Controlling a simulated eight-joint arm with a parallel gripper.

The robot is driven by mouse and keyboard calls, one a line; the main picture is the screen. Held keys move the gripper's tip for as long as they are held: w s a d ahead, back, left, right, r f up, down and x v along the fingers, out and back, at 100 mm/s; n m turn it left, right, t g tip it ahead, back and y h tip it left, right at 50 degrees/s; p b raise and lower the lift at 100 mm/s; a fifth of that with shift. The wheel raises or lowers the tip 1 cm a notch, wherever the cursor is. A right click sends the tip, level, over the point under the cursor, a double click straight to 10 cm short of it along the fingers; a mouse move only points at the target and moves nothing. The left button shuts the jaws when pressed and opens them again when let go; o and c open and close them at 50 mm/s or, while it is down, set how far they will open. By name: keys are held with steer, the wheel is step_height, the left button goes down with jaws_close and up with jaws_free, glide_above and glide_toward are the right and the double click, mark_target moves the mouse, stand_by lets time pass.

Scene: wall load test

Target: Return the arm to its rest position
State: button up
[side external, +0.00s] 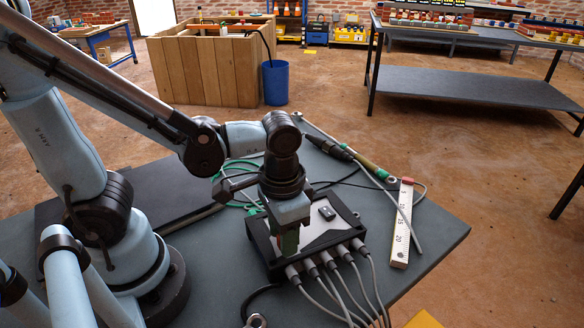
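My arm reaches from the left over the dark table (420,245). Its end bends down at the middle of the picture. My gripper (289,242) points downward, over or in front of the left part of a black-framed box with a pale top (330,226). A green and reddish patch shows at the fingertips. I cannot tell whether it is part of the gripper or something held. The gap between the fingers is hidden, and I cannot tell whether they touch the box.
Several grey cables (345,283) leave the box's front. A white ruler (402,225), a thin metal rod (410,222) and a dark-and-green probe (360,160) lie to the right. A green cable (232,172) lies behind. Beyond the table stand a blue bin (275,84) and a wooden crate (205,72).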

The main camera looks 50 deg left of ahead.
steer(key=shift+c, duration=0.7)
steer(key=shift+r, duration=3.5)
steer(key=w+a+r+n+t, duration=0.1)
steer(key=w+a+n+t, duration=0.1)
steer(key=w+a+t, duration=0.3)
steer(key=a+t, duration=0.2)
steer(key=a, duration=0.1)
steer(key=shift+w+a+r, duration=0.15)
steer(key=shift+a, duration=0.1)
